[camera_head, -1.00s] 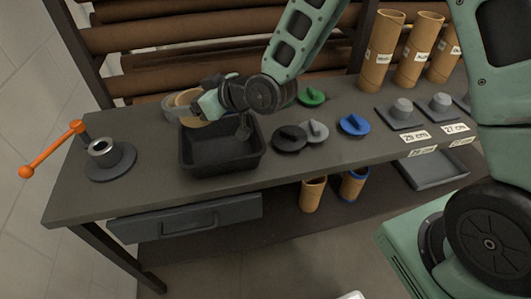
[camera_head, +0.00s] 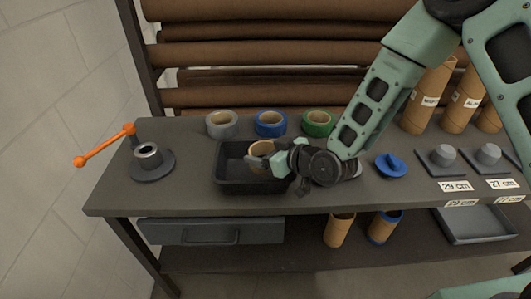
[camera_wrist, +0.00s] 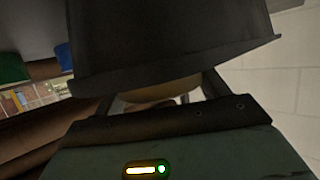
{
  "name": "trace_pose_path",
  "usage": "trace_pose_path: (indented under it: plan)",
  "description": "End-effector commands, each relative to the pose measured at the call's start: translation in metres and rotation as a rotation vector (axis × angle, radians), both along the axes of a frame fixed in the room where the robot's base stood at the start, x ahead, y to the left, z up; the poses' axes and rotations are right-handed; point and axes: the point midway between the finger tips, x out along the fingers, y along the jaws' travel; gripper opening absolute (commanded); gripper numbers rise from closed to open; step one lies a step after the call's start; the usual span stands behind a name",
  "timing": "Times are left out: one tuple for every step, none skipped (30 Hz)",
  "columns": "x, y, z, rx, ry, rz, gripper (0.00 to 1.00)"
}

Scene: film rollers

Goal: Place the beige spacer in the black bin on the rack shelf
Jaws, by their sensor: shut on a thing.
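The black bin (camera_head: 232,186) sits on the dark worktop in front of the rack of brown rolls. My gripper (camera_head: 262,160) is over the bin's right half and is shut on the beige spacer (camera_head: 260,149), a round tan piece. The spacer is at about the height of the bin's rim; whether it touches the bin I cannot tell. In the wrist view a tan strip of the spacer (camera_wrist: 165,91) shows between the fingers, under a large dark surface that hides the rest. The bin's floor is partly hidden by my gripper.
Grey (camera_head: 221,124), blue (camera_head: 270,123) and green (camera_head: 318,123) tape rolls stand behind the bin. A round dark holder (camera_head: 150,163) and an orange crank (camera_head: 104,146) are on the left. A blue disc (camera_head: 391,166) and cardboard tubes (camera_head: 428,98) are on the right.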

Motion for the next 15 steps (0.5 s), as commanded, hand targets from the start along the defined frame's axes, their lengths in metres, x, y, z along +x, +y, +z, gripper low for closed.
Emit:
trace_pose_path:
  plan:
    - [-0.0003, 0.0001, -0.0047, 0.000, 0.001, 0.000, 0.50]
    - [-0.0002, 0.0001, -0.0065, 0.000, 0.001, 0.000, 0.50]
    - [0.0000, 0.0001, -0.0075, 0.000, 0.000, 0.000, 0.50]
    - [0.0001, 0.0001, -0.0077, 0.000, -0.001, 0.000, 0.50]
    - [0.0002, 0.0000, -0.0077, 0.000, -0.001, 0.000, 0.50]
    - [0.0002, 0.0001, -0.0076, 0.000, -0.001, 0.000, 0.50]
    - [0.0002, 0.0001, -0.0076, 0.000, -0.001, 0.000, 0.50]
    - [0.0002, 0.0001, -0.0076, 0.000, -0.001, 0.000, 0.50]
    - [0.0002, 0.0000, -0.0075, 0.000, -0.001, 0.000, 0.50]
    - [0.0001, 0.0000, -0.0076, 0.000, -0.001, 0.000, 0.50]
    - [0.0001, 0.0000, -0.0082, 0.000, -0.001, 0.000, 0.50]
    - [0.0001, 0.0000, -0.0095, 0.000, -0.001, 0.000, 0.50]
    - [0.0001, 0.0000, -0.0108, 0.000, -0.001, 0.000, 0.50]
    - [0.0001, 0.0000, -0.0119, 0.000, -0.001, 0.000, 0.50]
    - [0.0001, 0.0000, -0.0130, 0.000, -0.001, 0.000, 0.50]
